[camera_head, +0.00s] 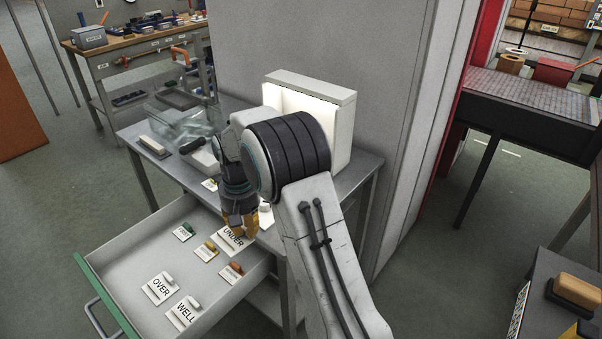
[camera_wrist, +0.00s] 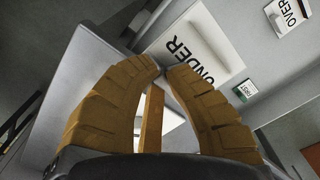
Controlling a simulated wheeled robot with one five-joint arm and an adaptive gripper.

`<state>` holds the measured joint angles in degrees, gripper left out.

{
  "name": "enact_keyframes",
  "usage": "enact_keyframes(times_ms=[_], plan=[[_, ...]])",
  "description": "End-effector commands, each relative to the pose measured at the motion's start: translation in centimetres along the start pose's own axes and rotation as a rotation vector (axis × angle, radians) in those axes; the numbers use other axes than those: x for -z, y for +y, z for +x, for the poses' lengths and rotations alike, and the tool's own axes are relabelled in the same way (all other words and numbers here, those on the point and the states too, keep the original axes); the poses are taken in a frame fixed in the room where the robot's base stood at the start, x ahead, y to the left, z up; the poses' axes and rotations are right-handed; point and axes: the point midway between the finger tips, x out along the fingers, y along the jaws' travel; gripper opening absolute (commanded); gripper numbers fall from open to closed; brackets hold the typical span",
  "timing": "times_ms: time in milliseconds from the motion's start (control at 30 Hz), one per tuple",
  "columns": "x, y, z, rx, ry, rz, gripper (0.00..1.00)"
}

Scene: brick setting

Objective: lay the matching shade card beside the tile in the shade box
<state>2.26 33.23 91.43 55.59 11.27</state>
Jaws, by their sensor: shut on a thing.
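My gripper (camera_head: 240,222) is over the inner right end of the open drawer, shut on the white UNDER card (camera_head: 231,241). In the wrist view the fingertips (camera_wrist: 163,70) meet at the edge of that card (camera_wrist: 205,40), which looks large and close. The shade box (camera_head: 310,88) is a white, brightly lit box on the table. My arm covers much of its opening, and I cannot make out the tile.
The table (camera_head: 360,172) carries a clear container (camera_head: 185,125) and a pale block (camera_head: 154,147) to the left. A grey wall stands behind the shade box.

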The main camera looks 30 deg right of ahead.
Motion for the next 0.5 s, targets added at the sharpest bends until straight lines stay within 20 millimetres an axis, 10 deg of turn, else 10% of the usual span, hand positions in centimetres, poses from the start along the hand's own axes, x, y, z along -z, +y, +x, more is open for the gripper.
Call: enact_keyframes(times_ms=[500], plan=[[-0.4,7.6,-3.3,0.003,0.004,0.997,0.00]])
